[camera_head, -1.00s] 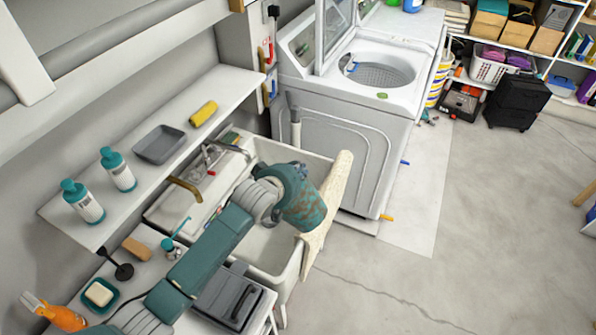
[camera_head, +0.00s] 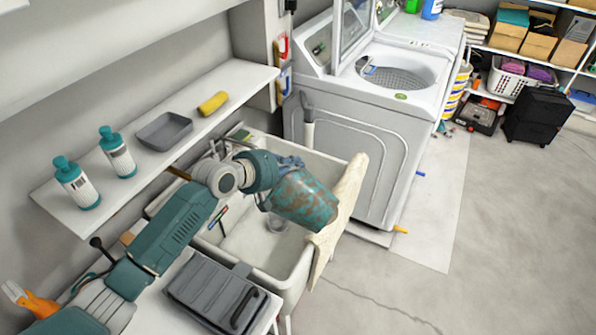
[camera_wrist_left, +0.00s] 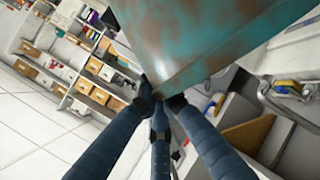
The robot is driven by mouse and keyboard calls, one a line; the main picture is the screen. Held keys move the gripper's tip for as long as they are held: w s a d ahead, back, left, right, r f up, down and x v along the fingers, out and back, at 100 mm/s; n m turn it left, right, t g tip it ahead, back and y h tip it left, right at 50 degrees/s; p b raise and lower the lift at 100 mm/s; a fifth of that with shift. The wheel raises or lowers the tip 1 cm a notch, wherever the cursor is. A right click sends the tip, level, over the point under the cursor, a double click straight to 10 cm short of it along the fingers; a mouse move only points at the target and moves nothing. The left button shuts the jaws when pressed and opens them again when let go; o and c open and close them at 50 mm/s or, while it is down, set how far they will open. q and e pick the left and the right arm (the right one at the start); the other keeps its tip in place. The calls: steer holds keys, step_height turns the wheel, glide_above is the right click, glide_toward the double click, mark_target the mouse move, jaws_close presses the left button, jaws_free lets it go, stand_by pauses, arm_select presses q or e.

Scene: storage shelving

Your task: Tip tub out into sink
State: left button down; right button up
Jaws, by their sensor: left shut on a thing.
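The tub (camera_head: 303,200) is mottled teal and rusty brown. It hangs tilted over the right part of the white sink (camera_head: 245,245); its inside is hidden from the head view. My left gripper (camera_head: 288,163) is shut on the tub at its upper end. In the left wrist view the tub (camera_wrist_left: 190,45) fills the top middle, and the dark fingers of the left gripper (camera_wrist_left: 160,100) touch its edge. The sink floor beneath looks mostly bare. My right gripper is not in view.
A pale cloth (camera_head: 342,210) hangs over the sink's right rim. A shelf (camera_head: 225,90) with bottles, a grey tray (camera_head: 164,131) and a yellow sponge (camera_head: 213,103) runs along the wall. A washing machine (camera_head: 350,165) stands behind the sink. A grey case (camera_head: 215,292) lies in front.

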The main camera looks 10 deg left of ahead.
arm_select(q)
steer(key=w+a+f+n+h+b, duration=0.3)
steer(key=a+b, duration=0.4)
steer(key=b, duration=0.7)
steer(key=shift+w+a+f+n+h, duration=0.15)
steer(key=shift+a+f+n+h, duration=0.25)
steer(key=shift+f+n+h, duration=0.1)
stand_by(0.4)
stand_by(1.4)
